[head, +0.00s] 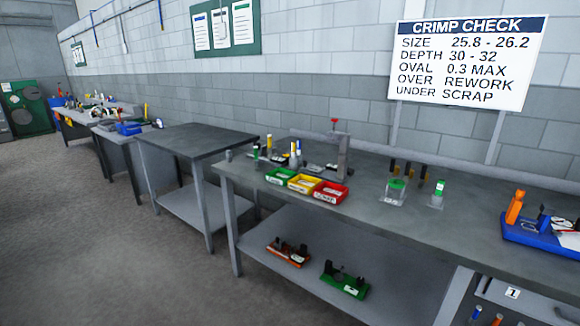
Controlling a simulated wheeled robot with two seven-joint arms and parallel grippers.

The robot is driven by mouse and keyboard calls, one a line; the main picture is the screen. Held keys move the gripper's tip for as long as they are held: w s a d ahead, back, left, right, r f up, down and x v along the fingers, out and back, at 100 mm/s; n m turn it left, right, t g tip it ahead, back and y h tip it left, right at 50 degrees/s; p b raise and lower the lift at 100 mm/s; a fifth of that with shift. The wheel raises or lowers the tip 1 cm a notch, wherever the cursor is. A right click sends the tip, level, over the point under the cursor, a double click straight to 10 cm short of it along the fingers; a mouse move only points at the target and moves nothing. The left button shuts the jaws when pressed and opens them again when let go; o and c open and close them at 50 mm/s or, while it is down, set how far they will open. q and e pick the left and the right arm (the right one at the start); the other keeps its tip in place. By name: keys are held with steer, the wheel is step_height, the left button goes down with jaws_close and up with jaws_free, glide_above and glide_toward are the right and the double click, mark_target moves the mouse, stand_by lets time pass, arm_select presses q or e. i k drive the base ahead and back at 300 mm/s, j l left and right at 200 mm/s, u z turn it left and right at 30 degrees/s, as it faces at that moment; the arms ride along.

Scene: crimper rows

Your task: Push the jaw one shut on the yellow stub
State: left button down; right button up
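A blue-based tool (545,236) with an orange upright (515,207) sits at the right edge, partly cut off. I cannot tell which tool is jaw one, or whether any jaw is open or shut. Neither of my grippers is in view.
Green (279,176), yellow (304,184) and red (330,193) bins line the workbench's (350,216) front left. Green pieces on clear stands (396,191) are mid-bench. An orange tool (289,252) and a green tool (345,281) lie on the lower shelf. Floor (110,230) is open at left.

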mark_target(262, 150)
steer(key=i+j+z, duration=0.6)
steer(key=i+j, duration=0.15)
steer(key=j, duration=0.15)
steer(key=i+j+z, duration=0.3)
steer(key=j, duration=0.25)
